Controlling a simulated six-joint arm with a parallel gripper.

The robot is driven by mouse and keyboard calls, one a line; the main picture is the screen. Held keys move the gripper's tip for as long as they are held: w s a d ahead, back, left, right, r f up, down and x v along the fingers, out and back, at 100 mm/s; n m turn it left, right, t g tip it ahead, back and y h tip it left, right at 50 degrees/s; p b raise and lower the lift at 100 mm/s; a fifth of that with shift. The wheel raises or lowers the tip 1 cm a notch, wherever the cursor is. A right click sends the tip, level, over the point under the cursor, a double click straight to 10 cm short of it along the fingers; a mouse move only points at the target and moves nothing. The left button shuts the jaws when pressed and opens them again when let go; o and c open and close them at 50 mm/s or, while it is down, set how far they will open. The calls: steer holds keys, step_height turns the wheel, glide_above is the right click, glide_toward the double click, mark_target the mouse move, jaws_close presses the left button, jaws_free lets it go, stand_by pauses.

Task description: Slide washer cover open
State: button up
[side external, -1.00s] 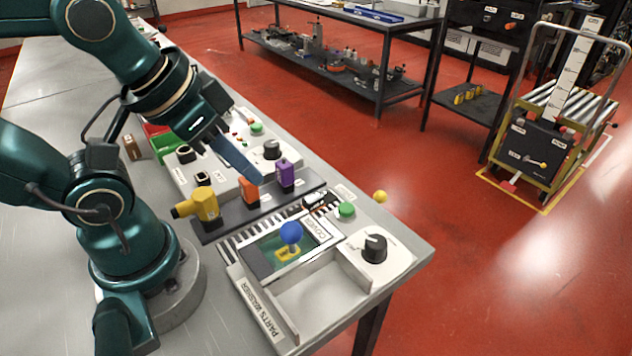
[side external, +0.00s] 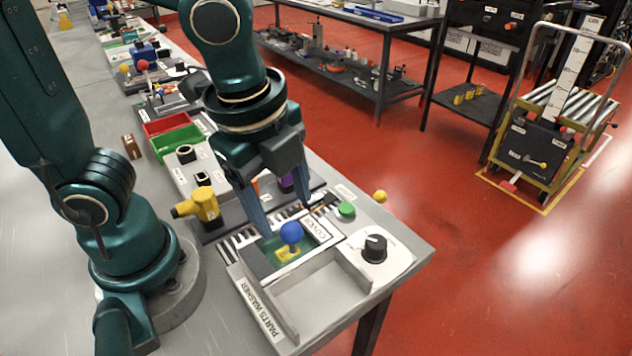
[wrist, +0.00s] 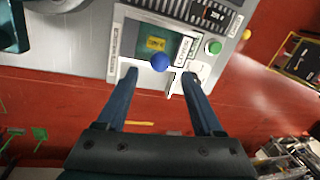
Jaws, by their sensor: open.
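The parts washer (side external: 262,308) is a grey box at the table's front corner. Its window shows a green inside with a yellow piece (side external: 287,252). A strip marked COVER (side external: 318,232) runs along the window's right edge. A blue ball (side external: 291,232) stands over the window; what it is fixed to is unclear. My gripper (side external: 282,207) is open and empty, pointing down just behind the ball. In the wrist view, the ball (wrist: 160,62) shows between and beyond my two fingertips (wrist: 160,74), apart from both. The COVER strip (wrist: 184,50) shows there near the right fingertip.
A green button (side external: 346,210) and a black dial (side external: 375,247) sit right of the washer. A yellow tool (side external: 198,206) stands on a dark rail to its left. Orange and purple pieces are partly hidden behind my gripper.

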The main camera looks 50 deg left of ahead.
mark_target(291, 225)
steer(key=shift+w+a+f, duration=0.1)
steer(key=shift+w+f, duration=0.15)
steer(key=shift+f, duration=0.95)
steer(key=shift+w+f, duration=0.2)
steer(key=shift+f, duration=1)
jaws_close()
steer(key=shift+r, duration=0.1)
